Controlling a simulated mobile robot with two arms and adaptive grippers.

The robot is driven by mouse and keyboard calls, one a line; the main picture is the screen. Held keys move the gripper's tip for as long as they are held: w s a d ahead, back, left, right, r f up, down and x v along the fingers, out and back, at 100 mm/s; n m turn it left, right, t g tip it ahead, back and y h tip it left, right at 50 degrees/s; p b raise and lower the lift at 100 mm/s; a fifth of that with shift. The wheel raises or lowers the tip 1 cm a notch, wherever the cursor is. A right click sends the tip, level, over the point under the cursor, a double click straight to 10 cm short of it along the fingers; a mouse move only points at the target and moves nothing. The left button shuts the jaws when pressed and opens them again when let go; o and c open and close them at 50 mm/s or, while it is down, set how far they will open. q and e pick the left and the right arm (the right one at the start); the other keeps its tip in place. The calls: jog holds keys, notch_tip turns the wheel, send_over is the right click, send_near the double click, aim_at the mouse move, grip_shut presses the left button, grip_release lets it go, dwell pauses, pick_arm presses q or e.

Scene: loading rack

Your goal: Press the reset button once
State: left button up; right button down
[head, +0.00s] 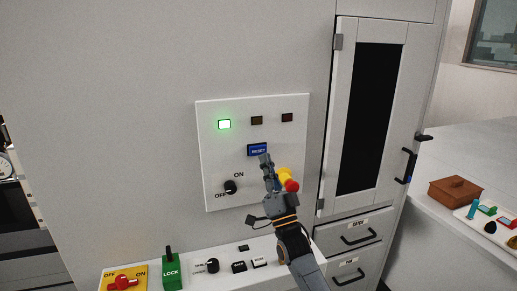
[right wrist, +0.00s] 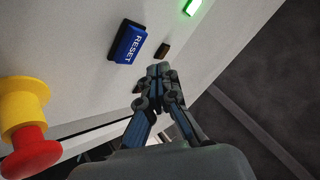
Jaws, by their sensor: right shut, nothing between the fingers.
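The blue reset button (head: 257,150) is on a white panel (head: 215,160) on the cabinet front. It also shows in the right wrist view (right wrist: 129,43), labelled RESET. My right gripper (head: 266,160) is shut and empty. Its fingertips overlap the button's lower right edge in the head view. In the right wrist view the fingertips (right wrist: 159,70) appear below and to the right of the button, with a gap in the picture. I cannot tell if they touch the panel. My left gripper is not in view.
A yellow and red emergency button (head: 290,183) sits close beside my right gripper. A green lamp (head: 224,124) is lit at the panel's upper left. A black OFF/ON knob (head: 230,187) is below. A ledge with a green lock (head: 171,271) and switches runs underneath.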

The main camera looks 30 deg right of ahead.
jog(key=shift+s+a+p, duration=0.2)
jog(key=shift+s+p, duration=0.05)
jog(key=shift+s, duration=0.45)
jog(key=shift+s+a+p, duration=0.15)
jog(key=shift+s+p, duration=0.05)
jog(key=shift+s, duration=0.45)
